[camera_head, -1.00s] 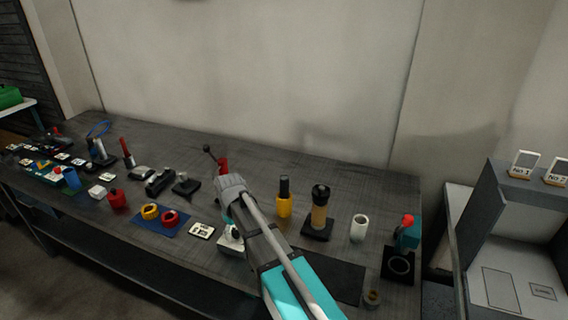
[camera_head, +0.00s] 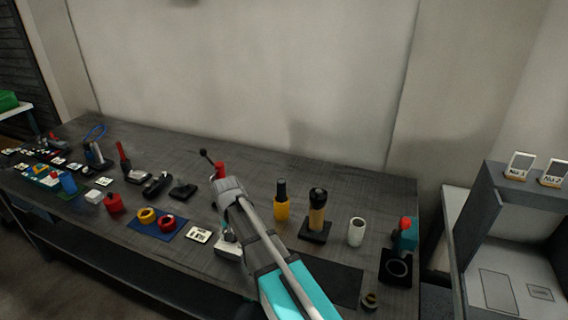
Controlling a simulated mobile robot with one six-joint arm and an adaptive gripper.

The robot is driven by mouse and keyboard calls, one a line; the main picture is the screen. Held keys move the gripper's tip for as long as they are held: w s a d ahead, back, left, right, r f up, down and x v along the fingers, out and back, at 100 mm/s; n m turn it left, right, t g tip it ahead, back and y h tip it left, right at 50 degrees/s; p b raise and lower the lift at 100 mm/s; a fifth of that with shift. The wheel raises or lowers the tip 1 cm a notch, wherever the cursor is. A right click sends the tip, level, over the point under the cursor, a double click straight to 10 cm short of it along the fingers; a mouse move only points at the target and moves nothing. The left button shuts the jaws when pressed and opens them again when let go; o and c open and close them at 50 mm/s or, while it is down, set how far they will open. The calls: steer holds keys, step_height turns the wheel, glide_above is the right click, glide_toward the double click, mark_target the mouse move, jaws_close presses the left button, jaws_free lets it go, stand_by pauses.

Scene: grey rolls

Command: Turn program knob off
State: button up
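My arm reaches up from the bottom edge over the dark table (camera_head: 335,170), and its grey end is above the table's middle. My gripper (camera_head: 228,238) points down over a small white block-like device (camera_head: 228,246) near the front edge. The arm partly covers both, so I cannot tell whether the fingers touch the device or are open or shut. A program knob cannot be picked out clearly; the top of the white device is mostly hidden.
A white label card (camera_head: 198,235) lies just left of the device. Yellow and red rings sit on a blue mat (camera_head: 157,229). A yellow bottle (camera_head: 281,203), a tan-and-black cylinder (camera_head: 317,212) and a white cup (camera_head: 356,232) stand right of the arm.

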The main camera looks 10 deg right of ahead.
steer(key=m, duration=0.6)
step_height(320, 180, up, 14)
steer(key=p, duration=1.4)
steer(key=s+d+r+n+p, duration=0.3)
steer(key=s+d+n, duration=0.4)
steer(key=s+d, duration=0.9)
steer(key=w+d+r+n+p, duration=0.1)
steer(key=w+n, duration=0.6)
steer(key=w, duration=0.4)
steer(key=w+d+r+n+p, duration=0.1)
steer(key=w+r+n+p, duration=0.1)
steer(key=w+n, duration=0.5)
steer(key=shift+w+d+r, duration=0.2)
steer(key=shift+w+r, duration=0.05)
steer(key=shift+w, duration=2.35)
steer(key=shift+s, duration=0.1)
steer(key=s+a+f+m+b, duration=0.1)
steer(key=s+f+m+b, duration=0.2)
steer(key=s+m, duration=1.1)
steer(key=shift+s+f, duration=0.3)
steer(key=shift+s, duration=3.4)
